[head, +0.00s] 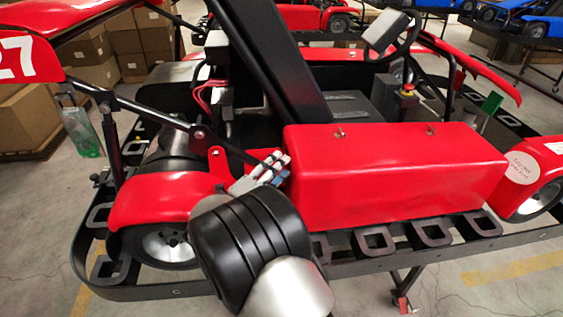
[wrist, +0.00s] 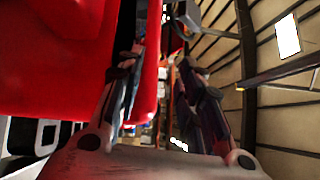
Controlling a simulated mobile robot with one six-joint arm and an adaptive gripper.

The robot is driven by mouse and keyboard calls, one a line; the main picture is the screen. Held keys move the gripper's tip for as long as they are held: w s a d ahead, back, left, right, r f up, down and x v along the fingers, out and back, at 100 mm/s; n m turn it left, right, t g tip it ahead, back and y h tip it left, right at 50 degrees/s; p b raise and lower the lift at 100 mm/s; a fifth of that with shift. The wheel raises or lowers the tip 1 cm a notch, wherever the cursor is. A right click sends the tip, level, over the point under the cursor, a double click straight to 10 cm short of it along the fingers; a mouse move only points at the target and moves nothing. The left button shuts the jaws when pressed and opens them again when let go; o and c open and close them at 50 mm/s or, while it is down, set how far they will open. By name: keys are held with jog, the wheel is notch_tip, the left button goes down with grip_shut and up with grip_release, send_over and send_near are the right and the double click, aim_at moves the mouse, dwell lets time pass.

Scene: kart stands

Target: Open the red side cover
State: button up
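The red side cover (head: 395,170) is a long box-shaped panel on the near side of the kart, and it looks closed. Two small metal fasteners (head: 340,134) show on its top. My gripper (head: 276,166) is at the cover's left end, close to its upper corner. In the wrist view, the fingers of my gripper (wrist: 165,60) are spread apart with nothing held between them. The red cover (wrist: 50,60) fills the left of that view, right behind the left finger. I cannot tell whether that finger touches it.
A red rear fender (head: 160,198) over a wheel lies left of my gripper. The black frame rail (head: 350,268) runs below the cover. The steering wheel (head: 392,38) and a red button (head: 408,88) are behind it. Boxes (head: 25,120) stand at the back left.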

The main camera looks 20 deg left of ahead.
jog(key=shift+p+v, duration=0.6)
jog(key=shift+v, duration=1.45)
jog(key=shift+r, duration=0.3)
notch_tip(320, 180, up, 5)
jog(key=p, duration=0.5)
jog(key=shift+r, duration=0.2)
